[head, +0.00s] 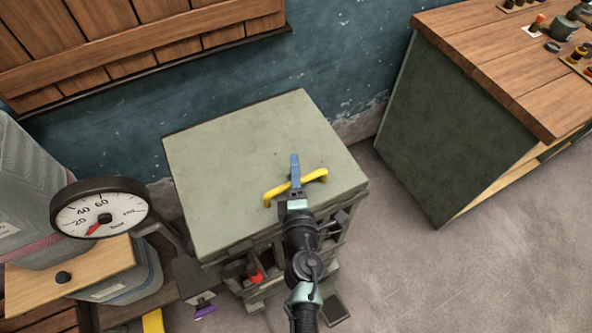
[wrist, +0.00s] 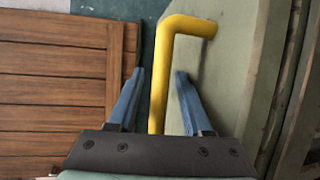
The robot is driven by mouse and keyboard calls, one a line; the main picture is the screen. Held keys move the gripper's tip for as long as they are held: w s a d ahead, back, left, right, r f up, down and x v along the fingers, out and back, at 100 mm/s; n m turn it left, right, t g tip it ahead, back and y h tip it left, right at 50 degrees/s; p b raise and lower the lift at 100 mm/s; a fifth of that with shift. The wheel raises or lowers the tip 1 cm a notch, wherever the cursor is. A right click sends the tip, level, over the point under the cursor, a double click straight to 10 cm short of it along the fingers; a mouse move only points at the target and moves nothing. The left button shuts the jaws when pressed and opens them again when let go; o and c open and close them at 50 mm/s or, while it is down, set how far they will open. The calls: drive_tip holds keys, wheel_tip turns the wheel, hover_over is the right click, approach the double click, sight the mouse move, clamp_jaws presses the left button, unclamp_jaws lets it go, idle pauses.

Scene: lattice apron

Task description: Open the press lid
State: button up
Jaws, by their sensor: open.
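The press is a grey-green box with a flat lid (head: 240,150), and the lid lies shut on top. A yellow bar handle (head: 315,176) is fixed near the lid's front edge. My gripper (head: 295,160) is at the handle, with its blue fingers reaching over it. In the wrist view the yellow handle (wrist: 158,90) runs between the two blue fingers of my gripper (wrist: 157,85). The fingers are open, with a gap on each side of the bar. The lid (wrist: 235,50) also shows at the right there.
A dial gauge (head: 100,212) and grey containers (head: 30,180) stand at the left. A wooden-topped bench (head: 500,60) with small items is at the right. A teal wall (head: 340,60) is close behind the press. Floor (head: 470,260) is clear at the lower right.

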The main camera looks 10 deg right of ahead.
drive_tip(key=shift+w, duration=0.1)
clamp_jaws()
idle(1.4)
